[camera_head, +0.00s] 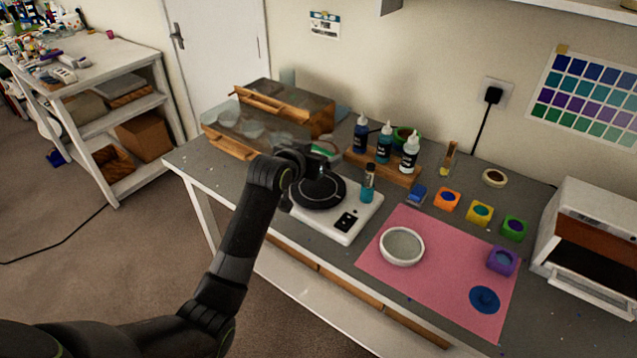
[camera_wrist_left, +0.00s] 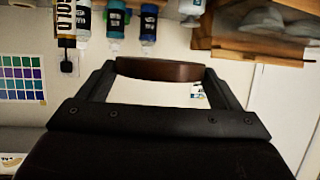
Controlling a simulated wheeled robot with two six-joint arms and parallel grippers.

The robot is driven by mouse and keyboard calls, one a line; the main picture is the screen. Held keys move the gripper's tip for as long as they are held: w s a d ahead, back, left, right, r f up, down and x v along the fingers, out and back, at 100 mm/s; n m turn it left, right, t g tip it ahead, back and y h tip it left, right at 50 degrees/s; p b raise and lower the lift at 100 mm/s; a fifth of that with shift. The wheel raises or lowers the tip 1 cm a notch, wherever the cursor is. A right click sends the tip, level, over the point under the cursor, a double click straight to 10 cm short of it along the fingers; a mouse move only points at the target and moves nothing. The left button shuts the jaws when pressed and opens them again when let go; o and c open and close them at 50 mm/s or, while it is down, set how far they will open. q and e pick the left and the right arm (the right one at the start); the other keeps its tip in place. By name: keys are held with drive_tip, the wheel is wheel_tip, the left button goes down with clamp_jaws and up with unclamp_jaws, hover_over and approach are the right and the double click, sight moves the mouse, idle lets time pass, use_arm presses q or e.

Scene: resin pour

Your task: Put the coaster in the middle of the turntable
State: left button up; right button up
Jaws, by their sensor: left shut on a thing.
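The turntable (camera_head: 322,200) is a black disc on a white base with a dark control panel, near the middle of the workbench. My left gripper (camera_head: 314,174) is over the turntable in the head view, and the arm hides part of the disc. In the left wrist view, the left gripper (camera_wrist_left: 160,86) is shut on the coaster (camera_wrist_left: 160,69), a dark brown round piece seen edge-on between the fingers. The coaster cannot be made out clearly in the head view. Its exact gap above the disc cannot be told. My right gripper is not in view.
A small teal bottle (camera_head: 367,190) stands beside the turntable. A wooden rack (camera_head: 382,165) with dropper bottles is behind. A pink mat (camera_head: 440,280) with a white round dish (camera_head: 401,246) lies to the right. A clear-lidded box (camera_head: 235,128) stands back left.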

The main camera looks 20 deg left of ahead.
use_arm(q)
drive_tip(key=p, duration=0.1)
hover_over(314, 193)
wheel_tip(314, 193, down, 6)
drive_tip(key=shift+r, duration=0.15)
drive_tip(key=shift+w+f, duration=0.1)
drive_tip(key=shift+f, duration=2.25)
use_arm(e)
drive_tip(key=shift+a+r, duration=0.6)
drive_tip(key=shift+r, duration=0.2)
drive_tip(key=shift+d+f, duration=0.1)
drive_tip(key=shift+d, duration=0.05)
use_arm(q)
drive_tip(key=shift+f, duration=0.2)
drive_tip(key=o, duration=0.8)
drive_tip(key=shift+o, duration=0.2)
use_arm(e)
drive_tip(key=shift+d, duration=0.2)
use_arm(q)
drive_tip(key=shift+r, duration=0.1)
